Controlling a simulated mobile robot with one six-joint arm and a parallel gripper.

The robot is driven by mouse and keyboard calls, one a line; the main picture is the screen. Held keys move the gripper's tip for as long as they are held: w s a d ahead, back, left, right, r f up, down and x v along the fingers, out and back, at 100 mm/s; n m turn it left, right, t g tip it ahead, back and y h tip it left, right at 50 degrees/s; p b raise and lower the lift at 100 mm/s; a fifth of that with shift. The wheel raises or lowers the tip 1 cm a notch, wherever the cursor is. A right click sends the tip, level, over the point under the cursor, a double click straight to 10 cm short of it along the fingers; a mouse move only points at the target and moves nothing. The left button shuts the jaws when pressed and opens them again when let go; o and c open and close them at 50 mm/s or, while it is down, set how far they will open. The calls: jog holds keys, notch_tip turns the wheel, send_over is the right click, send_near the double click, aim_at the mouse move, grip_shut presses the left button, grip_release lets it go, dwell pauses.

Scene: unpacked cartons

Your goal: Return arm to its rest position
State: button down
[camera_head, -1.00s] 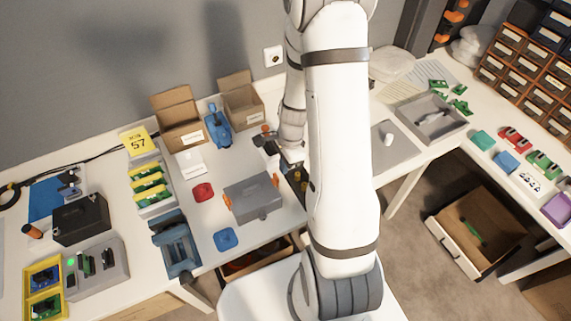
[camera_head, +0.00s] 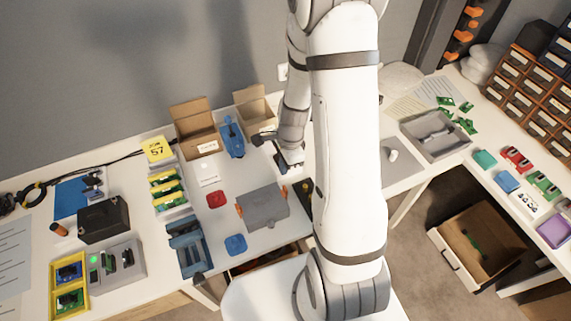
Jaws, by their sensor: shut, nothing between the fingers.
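My arm is white with grey bands and rises through the middle of the head view, with its end hanging behind it above the back of the table. My gripper (camera_head: 284,162) is shut and empty, to the right of the open cartons and above the grey box. Its fingertips are small and partly dark in this view. The grey box with orange clips (camera_head: 263,208) stands on the table below and left of the gripper, apart from it. Two open cardboard cartons (camera_head: 193,126) stand against the wall, with a blue device (camera_head: 232,138) between them.
A red piece (camera_head: 216,199) and a blue piece (camera_head: 236,245) lie near the grey box. A grey tray (camera_head: 462,146) stands on the right table. My arm hides the middle of the table.

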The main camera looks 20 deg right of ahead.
jog(key=s+a+r+n+t+b, duration=0.1)
jog(key=s+r+n+b, duration=0.1)
jog(key=r+n, duration=0.3)
jog(key=s+a+r+n+t+b, duration=0.1)
jog(key=a+r+n+b, duration=0.1)
jog(key=r+n, duration=0.35)
jog(key=s+r+n+t+h+b, duration=0.1)
jog(key=s+r+n+b, duration=0.2)
jog(key=s+r+n, duration=0.4)
jog(key=shift+s+r+t+h, duration=0.3)
jog(key=shift+s+r, duration=0.55)
jog(key=shift+s, duration=0.9)
